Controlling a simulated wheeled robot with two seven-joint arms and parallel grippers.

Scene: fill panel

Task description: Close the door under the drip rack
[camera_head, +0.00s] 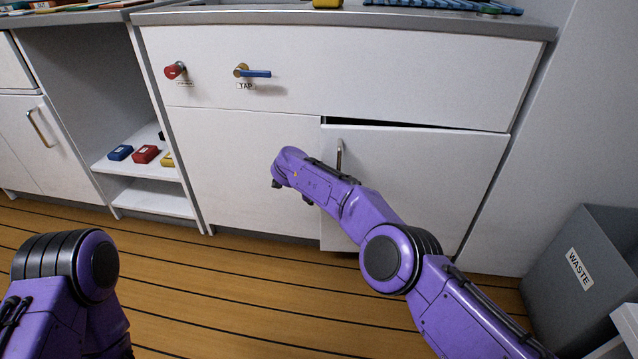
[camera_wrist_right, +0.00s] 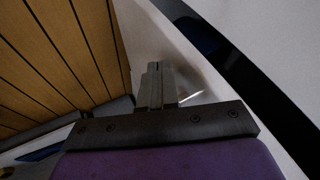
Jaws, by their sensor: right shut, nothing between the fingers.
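The white door (camera_head: 430,180) under the drip rack (camera_head: 440,5) stands slightly ajar, with a dark gap along its top edge. Its metal handle (camera_head: 339,155) is near its left edge. My right arm reaches across the front of the door, with its hand left of the handle. My right gripper's fingers (camera_wrist_right: 158,84) are shut and empty in the right wrist view, close to a pale panel surface; I cannot tell whether they touch it. The head view mostly hides these fingers behind the hand. My left arm shows at lower left, its gripper out of frame.
A red knob (camera_head: 174,70) and a blue-handled tap (camera_head: 254,72) stick out of the panel above. An open shelf (camera_head: 150,200) with small coloured blocks is at left. A grey waste bin (camera_head: 590,270) stands at right. Wooden floor lies in front.

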